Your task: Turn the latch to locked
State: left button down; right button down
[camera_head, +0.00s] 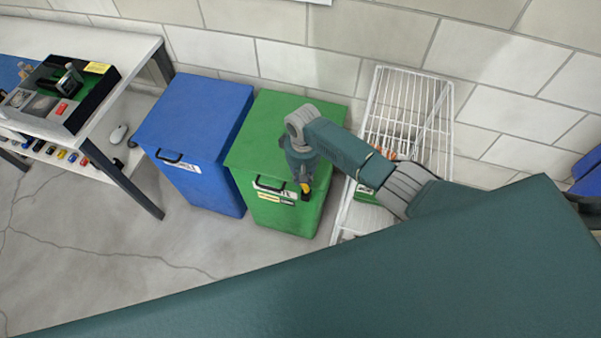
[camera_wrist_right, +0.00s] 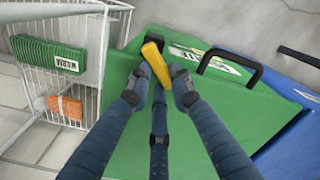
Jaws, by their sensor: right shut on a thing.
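The latch is a yellow lever (camera_wrist_right: 156,64) with a black mount, at the front edge of the green bin (camera_wrist_right: 125,145). In the wrist view the lever lies tilted between the fingertips of my right gripper (camera_wrist_right: 160,84), which is shut on it. In the head view my right gripper (camera_head: 302,177) points down at the bin's front edge, and a small yellow part of the latch (camera_head: 304,187) shows below it. The green bin (camera_head: 262,140) has its lid closed. My left gripper is in neither view.
A blue bin (camera_head: 195,130) stands left of the green one. A white wire rack (camera_head: 408,95) stands to the right, holding a green box (camera_wrist_right: 50,58) and an orange item (camera_wrist_right: 66,107). A white table (camera_head: 95,45) is at far left. The floor in front is clear.

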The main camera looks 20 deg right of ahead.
jog(key=m+p, duration=0.1)
jog(key=m, duration=0.1)
jog(key=d+m+p, duration=0.1)
jog(key=m, duration=0.1)
jog(key=shift+s+r+m+p, duration=0.1)
jog(key=shift+r+m+p, duration=0.05)
jog(key=shift+m+p, duration=0.2)
jog(key=shift+s+d+m+p, duration=0.1)
jog(key=shift+d+m+p, duration=0.2)
jog(key=shift+m, duration=0.4)
jog(key=shift+s+d+m+p, duration=0.1)
jog(key=shift+m+p, duration=0.3)
jog(key=shift+m, duration=0.35)
jog(key=shift+d+m+p, duration=0.15)
jog(key=shift+m+p, duration=0.2)
jog(key=shift+m, duration=0.35)
jog(key=shift+d, duration=0.1)
jog(key=c, duration=1.5)
grip_release()
jog(key=shift+c, duration=0.2)
jog(key=shift+s, duration=0.1)
notch_tip(320, 180, up, 12)
